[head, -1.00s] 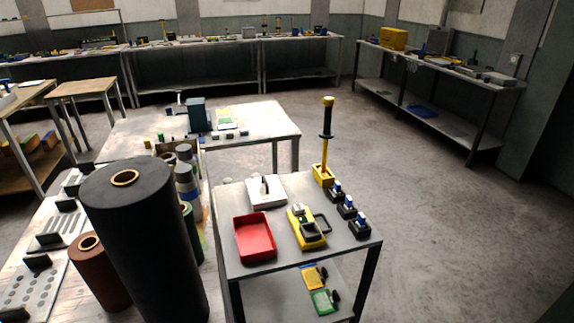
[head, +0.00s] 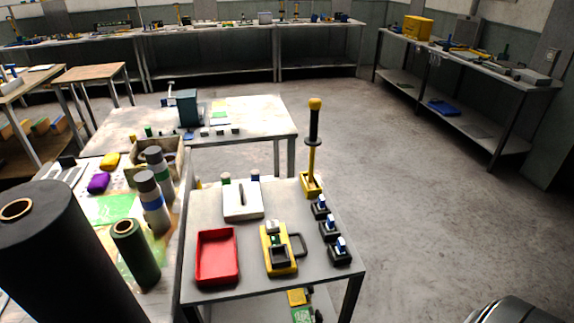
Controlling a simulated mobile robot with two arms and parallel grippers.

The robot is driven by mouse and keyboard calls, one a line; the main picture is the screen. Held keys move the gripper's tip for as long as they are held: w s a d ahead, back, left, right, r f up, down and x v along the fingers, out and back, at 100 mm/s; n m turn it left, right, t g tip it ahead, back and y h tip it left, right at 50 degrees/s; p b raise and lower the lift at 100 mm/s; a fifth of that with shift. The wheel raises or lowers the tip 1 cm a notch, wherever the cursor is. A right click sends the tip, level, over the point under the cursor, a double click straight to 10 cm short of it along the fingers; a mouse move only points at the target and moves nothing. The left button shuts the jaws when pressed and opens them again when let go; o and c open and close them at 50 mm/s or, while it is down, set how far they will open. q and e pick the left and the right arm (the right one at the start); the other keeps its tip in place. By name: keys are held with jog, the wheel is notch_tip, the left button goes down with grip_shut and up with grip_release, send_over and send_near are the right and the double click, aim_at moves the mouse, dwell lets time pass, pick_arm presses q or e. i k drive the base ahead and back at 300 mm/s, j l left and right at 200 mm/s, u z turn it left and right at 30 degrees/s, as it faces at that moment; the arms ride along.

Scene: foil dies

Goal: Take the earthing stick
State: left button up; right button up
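The earthing stick (head: 312,150) stands upright in a yellow holder (head: 311,186) at the back right corner of the small grey table (head: 208,205). It has a yellow knob on top, a long black grip with a collar at its lower end, and a yellow shaft below. Nothing is touching it besides the holder. Neither of my grippers can be made out in the head view. A dark, rounded grey shape, cut off at the bottom right edge, may be part of my own arm.
The small table also bears a red tray (head: 217,256), a yellow meter-like device (head: 277,250), a white box (head: 243,200) and black blocks with blue tops (head: 329,228). A large black roll (head: 50,255) stands at left. The floor (head: 430,190) right of the table is clear.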

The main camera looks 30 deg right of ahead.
aim_at(313, 141)
jog(key=l+u, duration=0.1)
jog(key=l, duration=0.6)
jog(key=l+u, duration=0.15)
jog(key=l, duration=0.6)
jog(key=l+u, duration=0.1)
jog(key=l, duration=0.6)
jog(key=k+l+u, duration=0.1)
jog(key=l, duration=0.65)
jog(key=k+l+u, duration=0.1)
jog(key=l, duration=0.6)
